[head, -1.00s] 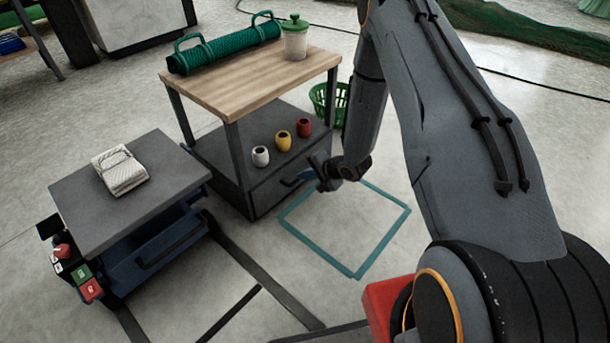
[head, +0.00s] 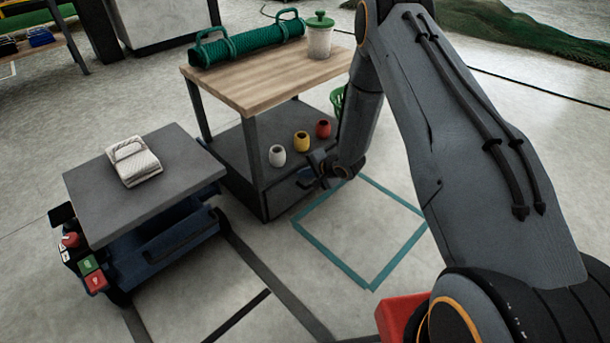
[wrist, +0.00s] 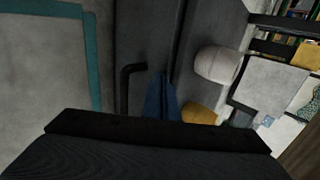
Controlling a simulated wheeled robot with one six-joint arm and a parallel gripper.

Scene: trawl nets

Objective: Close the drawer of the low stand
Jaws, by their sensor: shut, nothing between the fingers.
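The low stand has a wooden top (head: 250,82) and a dark grey shelf below. Its dark drawer front (head: 285,197) is low on the side facing me. In the wrist view the drawer front (wrist: 140,30) carries a dark bar handle (wrist: 126,88), and a dark gap runs beside it, so the drawer looks slightly out. A blue part (wrist: 158,98) shows by the handle; I cannot tell what it belongs to. My gripper (head: 314,174) is shut and empty, right at the drawer front near the handle. Contact cannot be told; my own arm partly hides the stand's right side.
White (head: 277,156), yellow (head: 301,141) and red (head: 323,130) cups stand on the shelf above the drawer. A grey-topped cart (head: 95,195) with a blue body stands left. A teal floor outline (head: 372,287) encloses clear floor in front. A green basket (head: 337,100) is behind.

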